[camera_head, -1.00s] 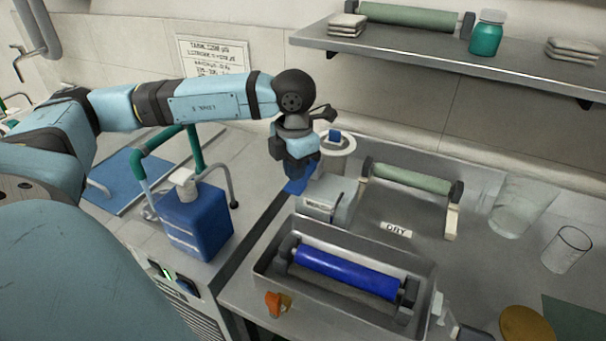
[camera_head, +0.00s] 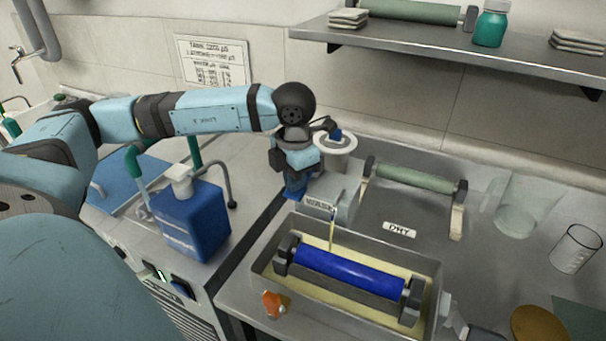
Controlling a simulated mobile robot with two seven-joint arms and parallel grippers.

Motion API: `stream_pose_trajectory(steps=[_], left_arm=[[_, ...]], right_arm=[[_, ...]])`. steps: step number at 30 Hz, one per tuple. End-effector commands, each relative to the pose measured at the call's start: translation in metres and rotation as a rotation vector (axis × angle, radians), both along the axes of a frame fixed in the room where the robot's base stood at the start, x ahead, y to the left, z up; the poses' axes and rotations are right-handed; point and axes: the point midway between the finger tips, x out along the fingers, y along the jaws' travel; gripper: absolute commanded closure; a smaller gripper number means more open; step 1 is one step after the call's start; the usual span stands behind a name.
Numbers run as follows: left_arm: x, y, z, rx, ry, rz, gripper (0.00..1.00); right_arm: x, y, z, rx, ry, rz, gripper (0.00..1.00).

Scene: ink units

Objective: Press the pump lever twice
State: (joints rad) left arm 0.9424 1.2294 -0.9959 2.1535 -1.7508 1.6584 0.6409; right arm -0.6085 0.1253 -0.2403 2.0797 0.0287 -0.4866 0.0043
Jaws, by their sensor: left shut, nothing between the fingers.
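The grey pump box (camera_head: 330,205) with a label on its front stands behind the tray, with a blue lever (camera_head: 293,191) at its left side. My left gripper (camera_head: 297,180) is shut and empty, pointing down right over the blue lever; it seems to touch it, and it hides part of it. A thin pale yellow stream (camera_head: 332,232) falls from the pump's front into the metal tray (camera_head: 268,262). Pale yellow liquid lies in the tray around the blue roller (camera_head: 348,269).
A blue jug (camera_head: 190,222) with a white cap stands left of the pump. A white-rimmed round container (camera_head: 335,143) is behind it. A green roller (camera_head: 413,178) on a stand and glass beakers (camera_head: 577,250) are to the right. A shelf (camera_head: 450,58) runs above.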

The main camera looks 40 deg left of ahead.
Motion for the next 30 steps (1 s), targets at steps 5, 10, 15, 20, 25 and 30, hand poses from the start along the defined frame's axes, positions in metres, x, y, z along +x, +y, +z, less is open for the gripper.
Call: stream_pose_trajectory(steps=[5,10,15,20,25,30], left_arm=[[0.0,0.0,-0.003,0.0,0.001,0.0,1.0],[0.0,0.0,-0.002,0.0,0.0,0.0,1.0],[0.0,0.0,0.007,-0.001,0.0,0.0,1.0],[0.0,0.0,0.019,0.0,0.0,0.0,1.0],[0.0,0.0,0.031,0.0,-0.001,0.0,1.0],[0.0,0.0,0.041,0.0,-0.001,0.0,1.0]], right_arm=[[0.001,0.001,0.003,0.001,-0.009,0.002,0.57],[0.002,0.001,0.006,0.002,-0.014,0.002,0.57],[0.002,0.001,0.01,0.002,-0.01,0.001,0.57],[0.001,0.0,0.013,0.0,-0.005,0.002,0.57],[0.0,0.0,0.018,-0.001,-0.002,0.001,0.57],[0.001,0.0,0.023,-0.001,-0.002,0.001,0.57]])
